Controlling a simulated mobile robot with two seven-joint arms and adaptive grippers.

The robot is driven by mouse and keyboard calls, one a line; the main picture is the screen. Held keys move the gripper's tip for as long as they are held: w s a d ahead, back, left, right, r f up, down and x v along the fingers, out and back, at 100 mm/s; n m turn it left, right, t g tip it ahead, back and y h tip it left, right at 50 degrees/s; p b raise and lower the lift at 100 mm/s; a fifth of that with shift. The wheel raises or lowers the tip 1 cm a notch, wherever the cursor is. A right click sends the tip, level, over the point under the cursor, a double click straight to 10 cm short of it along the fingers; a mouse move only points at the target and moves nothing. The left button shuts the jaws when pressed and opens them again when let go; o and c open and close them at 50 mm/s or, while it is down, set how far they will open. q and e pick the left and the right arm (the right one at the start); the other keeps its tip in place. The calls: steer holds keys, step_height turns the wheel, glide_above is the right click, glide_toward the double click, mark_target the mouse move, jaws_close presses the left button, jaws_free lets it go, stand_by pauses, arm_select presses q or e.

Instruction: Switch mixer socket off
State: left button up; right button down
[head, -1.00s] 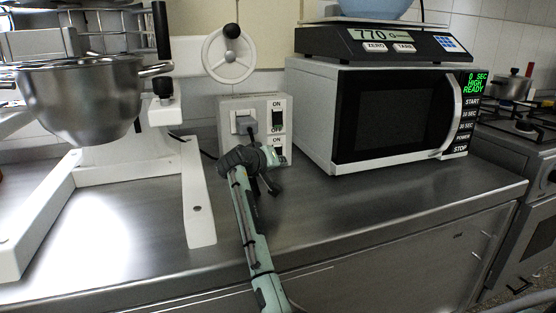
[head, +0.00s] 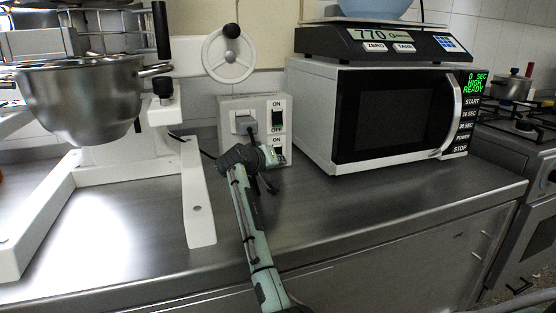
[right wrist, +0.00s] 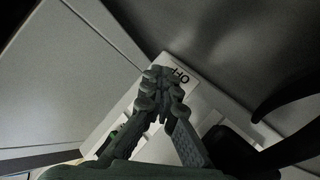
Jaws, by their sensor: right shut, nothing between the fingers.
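The socket box (head: 225,108) is a light grey box on the metal counter, between the mixer and the microwave. It has a plug in its upper socket and an upper black switch (head: 277,119) between ON and OFF labels. A lower switch (head: 280,150) sits under a second ON label, partly hidden by my right gripper (head: 272,158). That gripper is in front of the lower part of the box. In the right wrist view, its fingers (right wrist: 160,78) are shut and empty beside an OFF label (right wrist: 181,76); I cannot tell whether they touch the box. My left gripper is out of view.
The mixer with its steel bowl (head: 80,100) and white base (head: 198,200) stands left. The microwave (head: 310,115) stands right, with a scale (head: 385,45) on top. A handwheel (head: 216,62) is above the box. The counter front (head: 340,225) is clear.

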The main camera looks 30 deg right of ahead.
steer(key=shift+w+r, duration=0.25)
steer(key=shift+w, duration=0.15)
stand_by(0.3)
steer(key=shift+w+a, duration=0.1)
steer(key=shift+w, duration=0.15)
stand_by(0.5)
steer(key=shift+s+a, duration=0.1)
steer(key=shift+a, duration=0.05)
steer(key=shift+s+a+f, duration=0.35)
steer(key=shift+f, duration=0.05)
steer(key=shift+s, duration=0.15)
steer(key=shift+s+f+p, duration=0.1)
steer(key=shift+s+p, duration=0.1)
steer(key=shift+p, duration=0.15)
steer(key=shift+s+a+r, duration=0.1)
steer(key=shift+s+r, duration=0.05)
steer(key=shift+s, duration=0.6)
steer(key=shift+s+a+r, duration=0.1)
steer(key=shift+s, duration=0.65)
steer(key=shift+s+a+r, duration=0.1)
steer(key=shift+s+r, duration=0.05)
steer(key=shift+s, duration=0.6)
